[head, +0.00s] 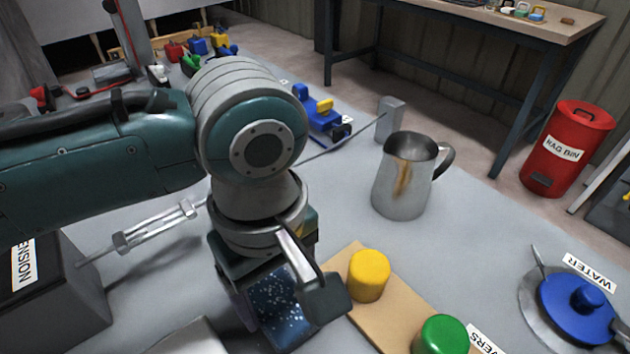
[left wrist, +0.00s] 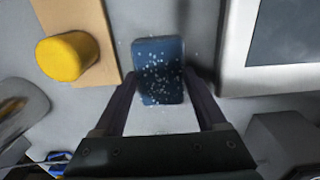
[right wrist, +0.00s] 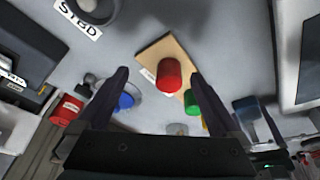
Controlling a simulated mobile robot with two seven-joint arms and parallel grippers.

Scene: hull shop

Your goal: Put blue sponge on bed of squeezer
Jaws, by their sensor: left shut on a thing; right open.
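The blue sponge (head: 278,308) is a dark blue block with white specks. My left gripper (head: 288,300) is shut on it near the bottom of the head view, over the grey table. In the left wrist view the sponge (left wrist: 158,62) sits between both fingers. My right gripper (right wrist: 158,76) is open and empty; it shows only in its own wrist view, above a board with coloured knobs. I cannot clearly identify the squeezer. A pale-rimmed thing with a dark panel (left wrist: 234,50) lies right of the sponge in the left wrist view.
A board (head: 388,312) with a yellow knob (head: 369,274) and green knob (head: 441,334) lies right of the sponge. A metal pitcher (head: 405,180) stands behind. A blue lid (head: 577,308) is at right. A dark labelled box (head: 45,295) is at left.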

